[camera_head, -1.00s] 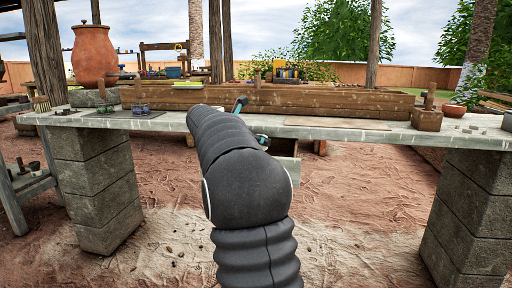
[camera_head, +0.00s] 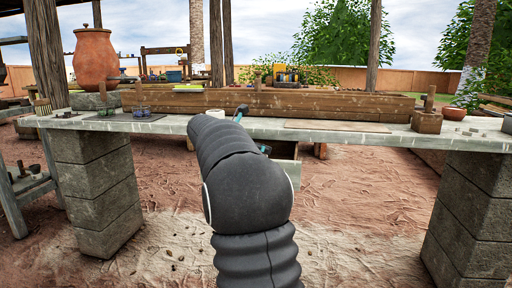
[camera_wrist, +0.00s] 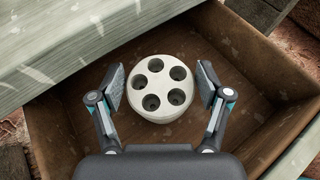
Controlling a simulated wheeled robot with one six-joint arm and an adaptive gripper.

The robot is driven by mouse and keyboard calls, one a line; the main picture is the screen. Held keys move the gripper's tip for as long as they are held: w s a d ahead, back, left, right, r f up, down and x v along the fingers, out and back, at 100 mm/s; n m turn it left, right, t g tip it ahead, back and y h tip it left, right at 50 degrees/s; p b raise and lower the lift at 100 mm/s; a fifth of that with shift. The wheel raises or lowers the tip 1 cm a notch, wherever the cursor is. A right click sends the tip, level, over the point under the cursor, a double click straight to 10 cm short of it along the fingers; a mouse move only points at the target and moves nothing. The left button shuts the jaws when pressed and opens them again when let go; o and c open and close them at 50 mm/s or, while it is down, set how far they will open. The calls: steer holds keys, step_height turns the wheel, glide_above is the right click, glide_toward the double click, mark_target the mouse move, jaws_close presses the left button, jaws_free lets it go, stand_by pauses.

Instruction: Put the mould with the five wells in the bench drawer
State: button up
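The mould with the five wells (camera_wrist: 160,87) is pale and round, and its wells face up. In the wrist view it is inside the open bench drawer (camera_wrist: 250,62), a brown box partly under the bench top. My gripper (camera_wrist: 161,85) is open above the drawer, with one finger on each side of the mould and a gap showing at both. In the head view my arm hides the mould and much of my gripper. The drawer front (camera_head: 283,151) shows below the bench, right of my arm.
The bench top (camera_head: 350,133) rests on block pillars. In the head view a small white round thing (camera_head: 216,113) stands on it behind my arm. A thin board (camera_head: 335,127) lies to the right, and a clay jar (camera_head: 95,60) stands at left.

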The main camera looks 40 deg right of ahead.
steer(key=shift+o, duration=0.7)
steer(key=shift+f, duration=0.8)
steer(key=shift+d, duration=0.1)
steer(key=shift+r, duration=0.35)
steer(key=shift+w+r, duration=0.1)
steer(key=shift+r, duration=0.25)
steer(key=r+p+v, duration=0.1)
steer(key=p+v, duration=0.1)
steer(key=v, duration=1)
steer(key=s+a+f+m+t+y, duration=0.1)
steer(key=s+a+f+m+y, duration=0.3)
steer(key=s+a, duration=0.5)
steer(key=s+a+f+m+t+y, duration=0.1)
steer(key=s+a+f+m+y, duration=0.3)
steer(key=s+a+f+m, duration=0.4)
steer(key=s+a+f+m+t+y, duration=0.2)
steer(key=s+a+f+m+y, duration=0.3)
steer(key=s+a, duration=0.5)
steer(key=s+f+m, duration=0.2)
steer(key=s+f, duration=0.1)
steer(key=shift+s+a+f, duration=0.2)
steer(key=shift+a+f, duration=0.15)
steer(key=shift+f, duration=0.05)
